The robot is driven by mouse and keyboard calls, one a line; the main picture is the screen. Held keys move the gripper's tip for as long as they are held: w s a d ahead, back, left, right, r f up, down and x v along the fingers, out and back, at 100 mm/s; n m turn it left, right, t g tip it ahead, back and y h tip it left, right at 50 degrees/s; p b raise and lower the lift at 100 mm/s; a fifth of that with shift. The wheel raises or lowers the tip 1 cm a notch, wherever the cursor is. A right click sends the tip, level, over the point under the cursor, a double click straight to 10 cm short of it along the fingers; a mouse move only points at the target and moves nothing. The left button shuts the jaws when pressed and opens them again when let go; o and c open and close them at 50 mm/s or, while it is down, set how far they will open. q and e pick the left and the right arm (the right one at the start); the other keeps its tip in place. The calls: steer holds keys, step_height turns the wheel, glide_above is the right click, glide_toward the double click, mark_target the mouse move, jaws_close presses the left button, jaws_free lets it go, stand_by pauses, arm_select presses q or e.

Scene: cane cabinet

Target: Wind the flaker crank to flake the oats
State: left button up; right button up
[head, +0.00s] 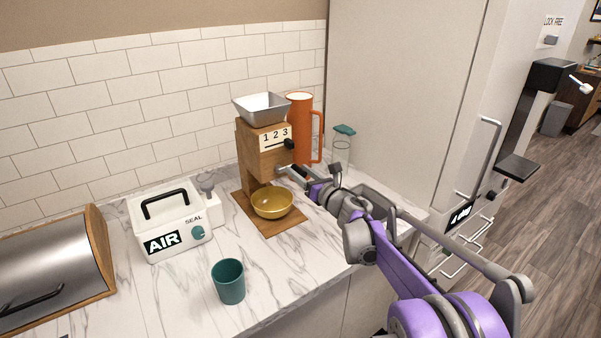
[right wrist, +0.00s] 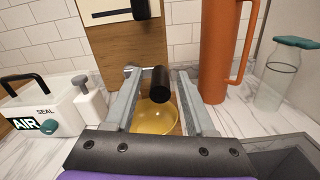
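The wooden flaker (head: 262,157) stands on the marble counter, with a metal hopper (head: 262,107) on top and a 1-2-3 dial with a black knob (head: 289,144) on its front. A gold bowl (head: 272,203) sits on its base under the body. My right gripper (head: 284,171) is at the flaker's front, above the bowl. In the right wrist view its fingers (right wrist: 158,80) are apart, with the black crank grip (right wrist: 160,84) between them; I see gaps on both sides. The crank is hard to make out in the head view. The hopper's inside shows no clear oats. My left gripper is out of view.
An orange pitcher (head: 300,125) and a glass bottle with a teal lid (head: 342,148) stand right of the flaker. A white AIR sealer (head: 170,222), a teal cup (head: 229,281) and a bread bin (head: 55,270) are to the left. A tall cabinet (head: 400,90) rises at right.

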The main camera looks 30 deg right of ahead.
jaws_close()
steer(key=shift+f, duration=0.15)
steer(key=m, duration=0.1)
steer(key=f+m+b, duration=0.1)
steer(key=m+b, duration=0.1)
steer(key=shift+a+f+m, duration=0.1)
steer(key=shift+f+m, duration=0.15)
steer(key=shift+m, duration=0.15)
steer(key=m, duration=0.1)
steer(key=f+m+b, duration=0.1)
steer(key=m, duration=0.1)
steer(key=a+m+b, duration=0.1)
steer(key=m, duration=0.1)
steer(key=shift+s+f, duration=0.1)
steer(key=shift+f, duration=0.2)
steer(key=shift+s+a+f+m+b, duration=0.1)
steer(key=shift+a+m+b, duration=0.45)
steer(key=shift+m, duration=1.6)
steer(key=shift+a+f+m+b, duration=0.15)
steer(key=shift+a+m, duration=0.75)
steer(key=shift+m, duration=1.3)
steer(key=shift+s+a+f+m+b, duration=0.1)
steer(key=shift+a+m+b, duration=0.45)
steer(key=shift+m, duration=1.6)
steer(key=shift+a, duration=0.2)
